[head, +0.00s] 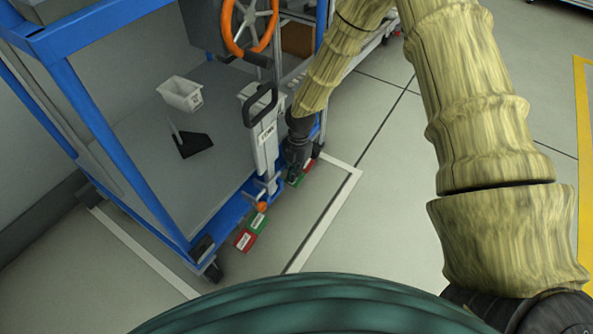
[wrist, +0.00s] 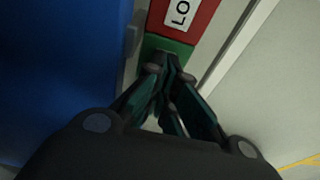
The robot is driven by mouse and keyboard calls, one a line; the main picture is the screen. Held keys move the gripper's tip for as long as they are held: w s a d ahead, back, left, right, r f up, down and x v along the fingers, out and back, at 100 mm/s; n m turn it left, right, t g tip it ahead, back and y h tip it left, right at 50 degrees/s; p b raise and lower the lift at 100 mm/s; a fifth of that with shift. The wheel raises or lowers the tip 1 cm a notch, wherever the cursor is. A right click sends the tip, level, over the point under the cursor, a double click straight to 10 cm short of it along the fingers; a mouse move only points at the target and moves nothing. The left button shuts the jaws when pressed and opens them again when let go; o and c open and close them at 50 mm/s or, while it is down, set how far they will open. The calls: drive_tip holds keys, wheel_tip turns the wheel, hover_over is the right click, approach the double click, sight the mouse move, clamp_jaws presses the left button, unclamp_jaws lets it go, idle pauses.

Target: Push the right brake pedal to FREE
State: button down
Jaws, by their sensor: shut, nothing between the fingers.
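The right brake pedal (head: 309,166) sits low at the cart's near right corner, partly hidden behind my gripper. It has a red part and a green part. In the wrist view its red part (wrist: 187,20) bears a white label reading "LO", cut off by the frame edge. Its green part (wrist: 168,45) lies just beyond my fingertips. My gripper (head: 297,172) is shut and empty, pointing down at the pedal. In the wrist view its fingertips (wrist: 167,68) meet at the green part's edge; I cannot tell whether they touch it.
The left brake pedal (head: 245,240), red and green, sits along the same cart edge. A white upright with a black handle (head: 262,105) stands beside my gripper. The blue-framed cart (head: 160,212) holds a white bin (head: 180,94). Floor to the right is clear.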

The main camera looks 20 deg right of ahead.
drive_tip(key=shift+r, duration=0.1)
wheel_tip(320, 180, up, 7)
drive_tip(key=p, duration=0.7)
idle(0.4)
idle(0.4)
